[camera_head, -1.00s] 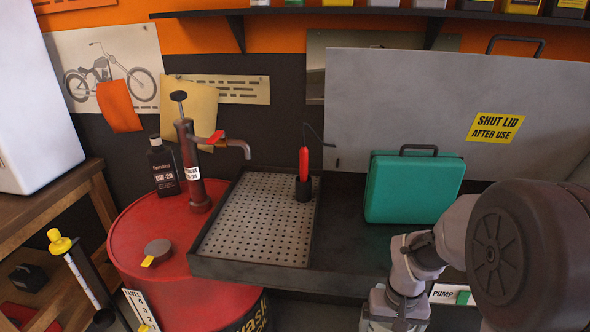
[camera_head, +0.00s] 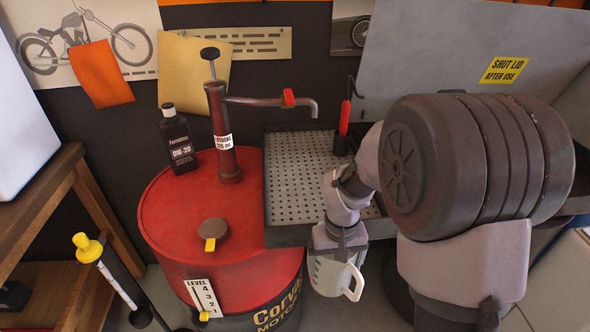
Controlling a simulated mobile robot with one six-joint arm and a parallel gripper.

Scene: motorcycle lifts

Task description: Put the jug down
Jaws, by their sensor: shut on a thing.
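The jug (camera_head: 328,276) is pale and translucent, with blue marks and a white handle on its right side. It hangs upright, as far as I can tell, just in front of the perforated tray's front edge and right of the red drum. My gripper (camera_head: 338,246) is above it, shut on its upper part and hiding much of the rim. The jug's base is near the bottom of the picture; I see nothing clearly touching it from below.
The red drum (camera_head: 190,232) carries a hand pump (camera_head: 222,130), a black oil bottle (camera_head: 177,140) and a cap (camera_head: 212,231). The perforated tray (camera_head: 285,234) lies behind the jug, with a red-handled tool (camera_head: 345,118) at its back. A yellow-topped gauge (camera_head: 110,270) stands at left.

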